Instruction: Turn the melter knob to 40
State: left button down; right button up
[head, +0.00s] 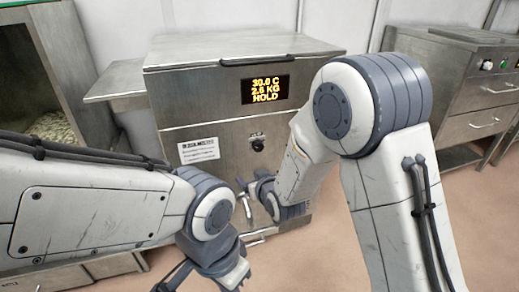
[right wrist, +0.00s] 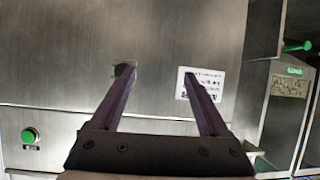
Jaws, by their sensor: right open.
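The melter (head: 215,85) is a metal cabinet with a lid. Its lit display (head: 265,89) reads 30.0 C, 2.6 KG, HOLD. The dark melter knob (head: 257,145) sits on the front below the display, under a small marking; its setting is too small to read. My right gripper (head: 243,193) is open in front of the melter, below the knob in the head view. In the right wrist view a dark round part, apparently the knob (right wrist: 123,71), shows behind the left fingertip, not between the fingers. My left gripper (head: 205,279) looks open and empty at the bottom.
A white label (head: 198,150) is on the melter front, left of the knob; it also shows in the right wrist view (right wrist: 203,84). A bin of pale granules (head: 55,128) stands at left. A metal cabinet with drawers (head: 485,92) stands at right. Bare floor (head: 320,258) lies in front.

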aim_at(259, 148)
jog(key=w+t, duration=0.2)
jog(key=w, duration=0.3)
jog(key=w+d+f+t+b, duration=0.1)
jog(key=w+t, duration=0.1)
jog(key=w, duration=0.3)
jog(key=w+d+t+b, duration=0.1)
jog(key=w, duration=0.4)
jog(key=shift+w+f+m+t, duration=0.15)
jog(key=shift+w+m+t, duration=0.1)
jog(key=shift+m+t, duration=0.15)
jog(key=shift+c, duration=0.3)
grip_shut()
